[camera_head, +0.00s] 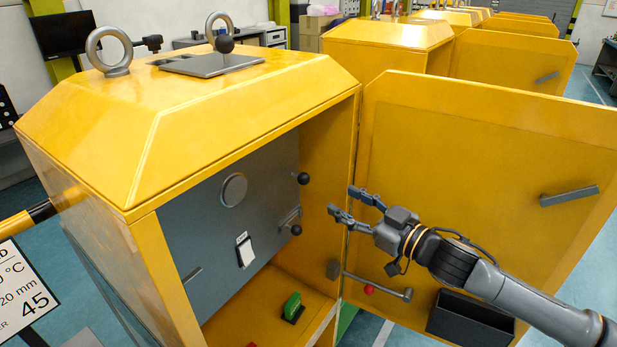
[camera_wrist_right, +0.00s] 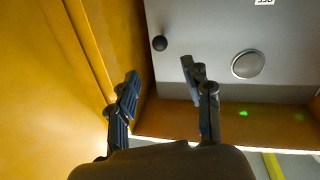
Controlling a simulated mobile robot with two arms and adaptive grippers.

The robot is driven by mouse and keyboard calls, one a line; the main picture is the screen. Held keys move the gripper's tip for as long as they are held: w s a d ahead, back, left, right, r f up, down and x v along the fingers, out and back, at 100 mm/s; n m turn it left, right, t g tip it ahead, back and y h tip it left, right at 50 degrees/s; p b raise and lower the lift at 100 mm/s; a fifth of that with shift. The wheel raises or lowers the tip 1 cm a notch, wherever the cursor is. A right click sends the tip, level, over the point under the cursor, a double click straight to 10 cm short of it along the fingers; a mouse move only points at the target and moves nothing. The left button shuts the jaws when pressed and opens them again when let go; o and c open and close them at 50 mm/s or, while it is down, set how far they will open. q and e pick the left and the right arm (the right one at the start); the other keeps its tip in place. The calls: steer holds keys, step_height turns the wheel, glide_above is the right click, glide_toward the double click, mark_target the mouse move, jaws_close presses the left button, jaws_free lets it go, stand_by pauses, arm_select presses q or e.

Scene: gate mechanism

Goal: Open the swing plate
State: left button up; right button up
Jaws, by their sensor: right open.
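A grey inner panel (camera_head: 265,175) fills the back of the open yellow cabinet (camera_head: 180,110); it also shows in the wrist view (camera_wrist_right: 215,30). It carries a round disc (camera_head: 234,190), a black ball knob (camera_head: 303,178) near its right edge and a lower black knob (camera_head: 296,230) on a latch. A flat grey plate (camera_head: 213,63) with a black ball (camera_head: 224,44) lies on the cabinet top. I cannot tell which is the swing plate. My right gripper (camera_head: 341,199) is open and empty at the cabinet opening, apart from the knobs. My left gripper is not in view.
The yellow door (camera_head: 480,150) stands open at right, with a grey handle (camera_head: 570,196) and a black bin (camera_head: 470,318) behind my right arm. A white switch (camera_head: 246,252) and green switch (camera_head: 292,307) are inside. Lifting eyes (camera_head: 109,52) rise from the top.

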mark_target(308, 181)
steer(key=p+x, duration=0.2)
steer(key=x, duration=0.8)
steer(key=shift+p, duration=0.35)
steer(key=shift+w+a, duration=0.5)
steer(key=shift+c, duration=0.4)
jaws_close()
